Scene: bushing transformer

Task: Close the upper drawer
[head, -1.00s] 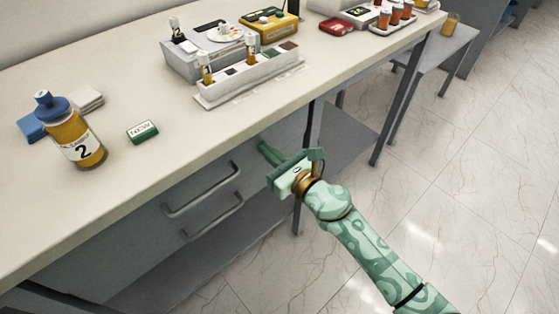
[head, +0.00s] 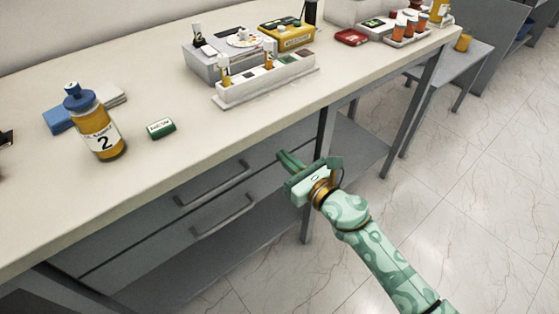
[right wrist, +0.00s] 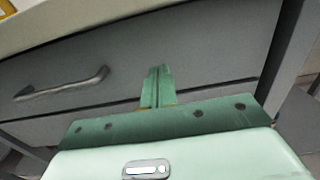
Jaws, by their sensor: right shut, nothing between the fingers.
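The upper drawer (head: 130,231) is grey and sits under the white tabletop. Its bar handle (head: 212,184) shows in the head view and at the left of the right wrist view (right wrist: 65,85). The drawer front looks nearly flush with the drawer below; I cannot tell whether a small gap stays open. My right gripper (head: 286,159) is green, shut and empty. Its fingers (right wrist: 158,82) point at the right part of the upper drawer front, right of the handle. Whether the tips touch it is unclear. My left gripper is not in view.
The lower drawer (head: 150,260) has its own handle (head: 222,215). A table leg (head: 323,150) stands just right of my right gripper, with a low shelf (head: 355,160) behind. On the tabletop are a bottle (head: 99,135), a green box (head: 160,128) and a white rack (head: 265,85).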

